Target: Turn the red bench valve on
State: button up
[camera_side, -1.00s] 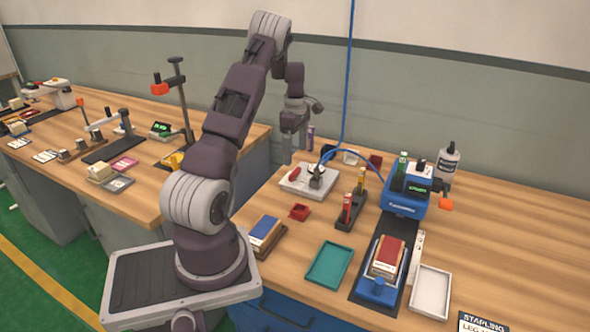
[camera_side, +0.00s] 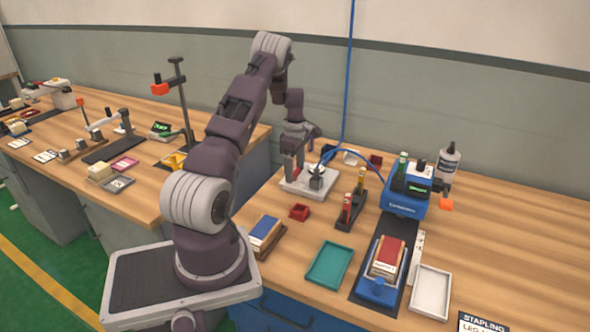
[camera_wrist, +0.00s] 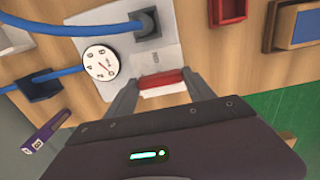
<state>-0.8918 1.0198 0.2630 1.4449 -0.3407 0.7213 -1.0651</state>
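The red valve handle (camera_wrist: 161,79) sits on a light grey plate (camera_wrist: 172,50) in the wrist view, with a pale white part along its near side. My gripper (camera_wrist: 162,82) is open, with one finger near each end of the handle. I cannot tell whether either finger touches it.
A round dial gauge (camera_wrist: 100,63) and a dark fitting with a blue hose (camera_wrist: 90,28) are beside the handle. A red tray (camera_side: 299,212) lies in front of the plate. A black holder (camera_side: 349,212) stands to the right.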

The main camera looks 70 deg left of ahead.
jog(key=shift+m, duration=0.3)
jog(key=shift+c, duration=0.5)
jog(key=m, duration=0.3)
jog(key=shift+m, duration=0.4)
jog(key=m, duration=0.9)
jog(key=shift+m, duration=2.2)
jog(key=o, duration=1.4)
jog(key=shift+r, duration=0.1)
